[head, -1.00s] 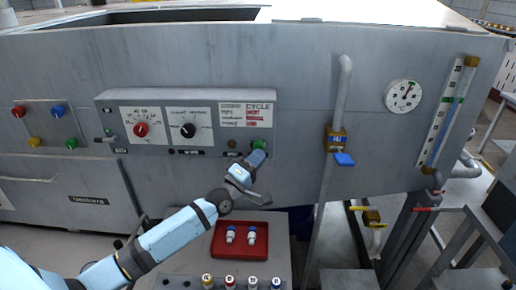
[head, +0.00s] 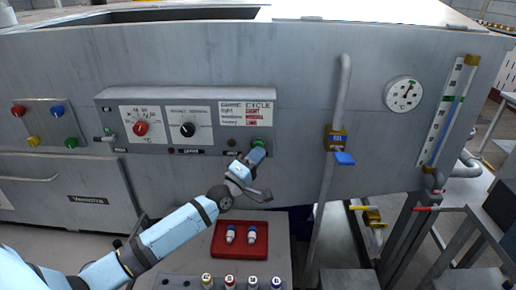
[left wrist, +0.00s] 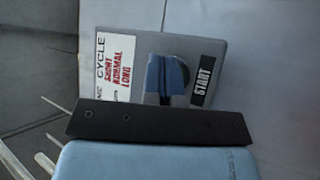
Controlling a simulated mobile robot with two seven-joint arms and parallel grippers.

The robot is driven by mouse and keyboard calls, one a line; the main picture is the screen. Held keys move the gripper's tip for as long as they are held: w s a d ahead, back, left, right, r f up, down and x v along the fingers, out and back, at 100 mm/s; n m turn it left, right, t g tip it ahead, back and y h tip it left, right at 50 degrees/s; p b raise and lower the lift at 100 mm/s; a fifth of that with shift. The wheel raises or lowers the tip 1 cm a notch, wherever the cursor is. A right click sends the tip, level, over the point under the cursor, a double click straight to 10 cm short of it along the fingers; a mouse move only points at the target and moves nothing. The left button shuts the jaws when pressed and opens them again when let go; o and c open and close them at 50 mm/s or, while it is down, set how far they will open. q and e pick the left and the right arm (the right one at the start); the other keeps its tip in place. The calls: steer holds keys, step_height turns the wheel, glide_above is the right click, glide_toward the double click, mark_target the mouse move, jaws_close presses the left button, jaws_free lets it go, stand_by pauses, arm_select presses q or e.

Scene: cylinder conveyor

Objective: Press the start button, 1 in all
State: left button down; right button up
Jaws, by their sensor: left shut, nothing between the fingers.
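The green start button (head: 259,142) is at the right end of the control panel, below the cycle card. My left gripper (head: 257,154) is shut and empty, its tip just below and in front of the button, covering part of it. In the left wrist view the shut fingers (left wrist: 164,76) are over the panel, beside the START label (left wrist: 202,86). They hide most of the button there, and I cannot tell whether they touch it. My right gripper is out of view.
The panel also holds a red knob (head: 141,129) and a black knob (head: 188,130). A vertical pipe with a blue-handled valve (head: 343,158) stands to the right. A red tray (head: 220,250) with two small bottles lies below the arm.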

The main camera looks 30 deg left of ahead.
arm_select(q)
steer(key=shift+w+a, duration=0.1)
steer(key=shift+w, duration=0.05)
stand_by(0.5)
steer(key=shift+w+a, duration=0.15)
steer(key=shift+w, duration=0.1)
stand_by(0.4)
steer(key=shift+s, duration=0.1)
steer(key=shift+s+d, duration=0.5)
steer(key=shift+s, duration=0.2)
steer(key=shift+p, duration=0.3)
steer(key=shift+s+d+p, duration=0.35)
steer(key=shift+s+d, duration=0.1)
steer(key=shift+s, duration=0.25)
steer(key=shift+s+d+p, duration=0.4)
steer(key=shift+s, duration=0.35)
steer(key=shift+s+d+p, duration=0.35)
steer(key=shift+s+d, duration=0.1)
steer(key=shift+s, duration=0.25)
